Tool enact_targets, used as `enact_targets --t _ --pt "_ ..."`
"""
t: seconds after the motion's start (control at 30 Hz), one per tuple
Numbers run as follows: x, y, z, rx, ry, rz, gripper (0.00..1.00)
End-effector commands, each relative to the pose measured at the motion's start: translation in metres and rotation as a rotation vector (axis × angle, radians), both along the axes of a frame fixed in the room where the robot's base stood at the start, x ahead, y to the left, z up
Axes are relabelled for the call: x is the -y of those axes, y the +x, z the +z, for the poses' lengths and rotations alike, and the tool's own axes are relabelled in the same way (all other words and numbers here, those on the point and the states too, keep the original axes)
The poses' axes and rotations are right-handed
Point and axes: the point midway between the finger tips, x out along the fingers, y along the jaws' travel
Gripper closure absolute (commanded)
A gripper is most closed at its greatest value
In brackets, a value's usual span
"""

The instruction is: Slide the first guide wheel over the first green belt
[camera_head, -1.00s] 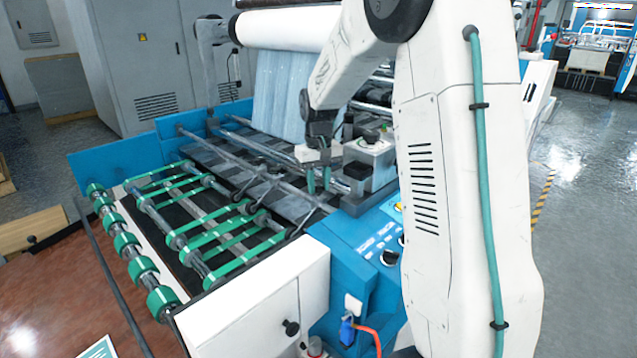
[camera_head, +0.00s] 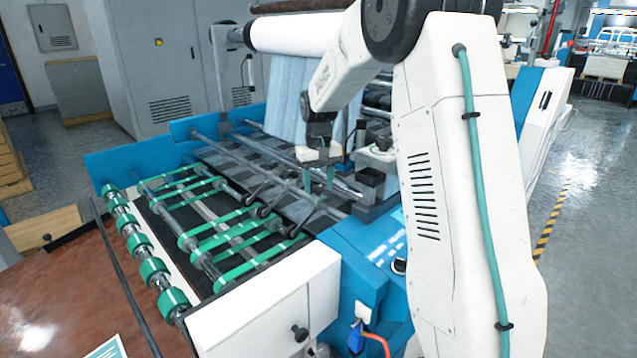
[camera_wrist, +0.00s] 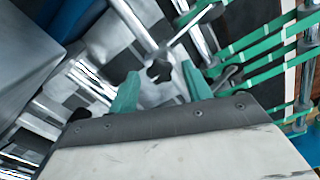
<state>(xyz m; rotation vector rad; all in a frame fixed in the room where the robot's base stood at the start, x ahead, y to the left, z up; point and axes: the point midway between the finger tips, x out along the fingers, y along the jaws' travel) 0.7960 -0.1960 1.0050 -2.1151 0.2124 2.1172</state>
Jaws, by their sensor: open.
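My gripper (camera_head: 319,186) is open and empty, its two green fingers pointing down over the bars at the right side of the feed table. In the wrist view, my gripper (camera_wrist: 160,88) has a black knob (camera_wrist: 158,71) on a metal bar between and beyond its fingertips; contact cannot be told. Small dark guide wheels (camera_head: 263,211) on thin arms sit left of my gripper. One guide wheel (camera_wrist: 229,80) also shows right of the fingers in the wrist view. Several green belts (camera_head: 238,262) run across rollers to the left, also in the wrist view (camera_wrist: 262,44). Which are the first ones is unclear.
The blue side frame (camera_head: 345,255) and white cabinet (camera_head: 270,305) stand at the near side. Metal cross bars (camera_head: 275,172) span the table around my gripper. A large white roll (camera_head: 300,32) hangs behind. Green rollers (camera_head: 153,271) line the left edge.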

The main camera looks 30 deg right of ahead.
Motion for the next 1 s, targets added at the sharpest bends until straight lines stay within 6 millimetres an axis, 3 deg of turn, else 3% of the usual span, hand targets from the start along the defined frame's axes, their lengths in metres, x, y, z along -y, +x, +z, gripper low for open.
enact_targets --t 0.5,1.0 --pt "0.001 0.001 0.072 0.003 -0.001 0.0 0.51" --pt "0.0 0.0 0.076 0.001 0.0 -0.001 0.51"
